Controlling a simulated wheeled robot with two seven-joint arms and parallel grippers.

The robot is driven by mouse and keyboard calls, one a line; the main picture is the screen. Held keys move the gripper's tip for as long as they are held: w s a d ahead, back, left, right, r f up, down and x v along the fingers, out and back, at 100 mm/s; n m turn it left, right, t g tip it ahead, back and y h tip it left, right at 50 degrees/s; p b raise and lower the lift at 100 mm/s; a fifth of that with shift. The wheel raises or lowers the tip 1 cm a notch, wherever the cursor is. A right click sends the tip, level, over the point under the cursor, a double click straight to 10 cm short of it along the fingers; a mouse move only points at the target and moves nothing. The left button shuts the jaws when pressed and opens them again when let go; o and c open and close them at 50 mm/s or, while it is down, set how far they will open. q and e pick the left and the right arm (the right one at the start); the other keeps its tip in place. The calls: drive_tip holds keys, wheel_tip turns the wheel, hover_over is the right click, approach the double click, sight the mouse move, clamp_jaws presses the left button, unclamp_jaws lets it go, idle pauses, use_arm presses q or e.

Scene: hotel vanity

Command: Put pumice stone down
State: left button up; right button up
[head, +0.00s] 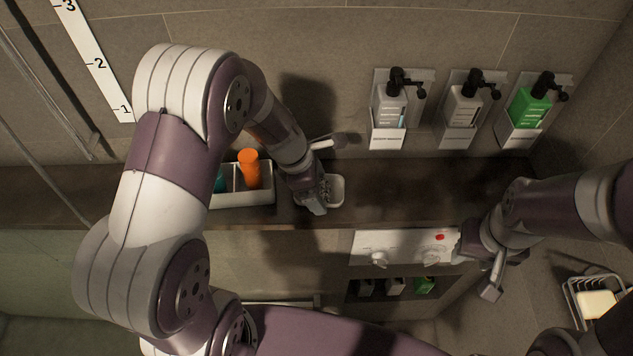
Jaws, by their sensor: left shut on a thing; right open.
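My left gripper (318,200) is over the dark shelf, at a small white dish (338,188). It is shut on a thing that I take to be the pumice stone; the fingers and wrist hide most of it. I cannot tell whether the stone touches the dish. My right gripper (490,272) is open, in front of the shelf at the lower right, near the white control panel.
On the shelf (430,190), a divided white box (240,198) holds an orange bottle (250,168) and a teal item. Three pump dispensers (388,108) hang on the wall. A white control panel (400,247) is below. A wire basket (597,302) holds a pale bar. The shelf's right part is clear.

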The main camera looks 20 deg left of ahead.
use_arm(q)
drive_tip(key=shift+s+f+b, duration=0.1)
drive_tip(key=shift+f+b, duration=0.2)
drive_tip(key=shift+f, duration=0.1)
drive_tip(key=shift+f, duration=0.15)
drive_tip(key=o, duration=0.8)
drive_tip(key=shift+r, duration=0.35)
drive_tip(key=v, duration=1.2)
drive_tip(key=s+f+m+y, duration=0.1)
drive_tip(key=s+m, duration=0.2)
drive_tip(key=m, duration=0.4)
drive_tip(key=s+a+f+m+y, duration=0.1)
drive_tip(key=s+f+m, duration=0.1)
drive_tip(key=m, duration=0.5)
drive_tip(key=s+a+f+m+y, duration=0.1)
drive_tip(key=s+f+m, duration=0.1)
drive_tip(key=s+m, duration=0.3)
drive_tip(key=shift+m+y, duration=0.3)
drive_tip(key=shift+m, duration=1)
